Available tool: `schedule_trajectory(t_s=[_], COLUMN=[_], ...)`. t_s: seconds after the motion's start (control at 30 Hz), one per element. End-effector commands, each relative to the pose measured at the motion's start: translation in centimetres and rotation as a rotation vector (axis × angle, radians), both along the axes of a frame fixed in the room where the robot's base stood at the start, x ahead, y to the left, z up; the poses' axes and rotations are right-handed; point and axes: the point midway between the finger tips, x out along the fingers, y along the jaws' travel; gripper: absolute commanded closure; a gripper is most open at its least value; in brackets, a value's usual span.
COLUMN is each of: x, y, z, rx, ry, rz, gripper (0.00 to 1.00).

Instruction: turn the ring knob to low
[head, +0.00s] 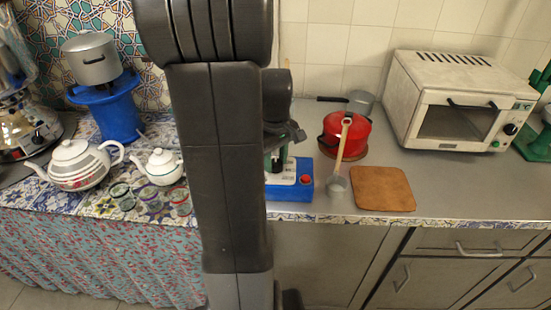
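My gripper (290,137) is mostly hidden behind my own dark arm, which crosses the middle of the head view. Its visible part is above a blue box (288,194) with a pale top on the counter. I cannot tell whether its fingers are open or touching anything. A red round knob or button (306,180) shows at the box's right end. A dark, green-edged part stands on the box near my arm. I cannot tell for certain which part is the ring knob, nor its setting. A blue stand (106,112) at the left holds a grey lidded pot (91,58).
A white teapot (77,165), a smaller teapot (160,166) and small glasses stand left of my arm. A red pot (345,134), a ladle (341,155), a brown board (382,188) and a toaster oven (458,100) are on the right. The right front counter is bare.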

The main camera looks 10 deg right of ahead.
Motion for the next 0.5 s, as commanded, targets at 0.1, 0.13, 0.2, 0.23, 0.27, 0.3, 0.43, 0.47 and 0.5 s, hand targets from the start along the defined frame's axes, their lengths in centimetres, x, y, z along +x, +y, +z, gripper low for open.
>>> schedule_trajectory(t_s=[0.1, 0.13, 0.2, 0.23, 0.27, 0.3, 0.43, 0.47, 0.5], x=[0.01, 0.01, 0.01, 0.01, 0.01, 0.01, 0.01, 0.01, 0.01], y=[0.00, 0.00, 0.00, 0.00, 0.00, 0.00, 0.00, 0.00, 0.00], z=[0.04, 0.05, 0.06, 0.07, 0.08, 0.09, 0.12, 0.13, 0.14], rx=[0.000, 0.000, 0.000, 0.000, 0.000, 0.000, 0.000, 0.000, 0.000], ry=[0.000, 0.000, 0.000, 0.000, 0.000, 0.000, 0.000, 0.000, 0.000], rz=[-0.005, -0.008, -0.021, -0.028, -0.038, -0.054, -0.125, -0.146, -0.176], gripper=[0.86, 0.86, 0.86, 0.86, 0.86, 0.86, 0.86, 0.86, 0.86])
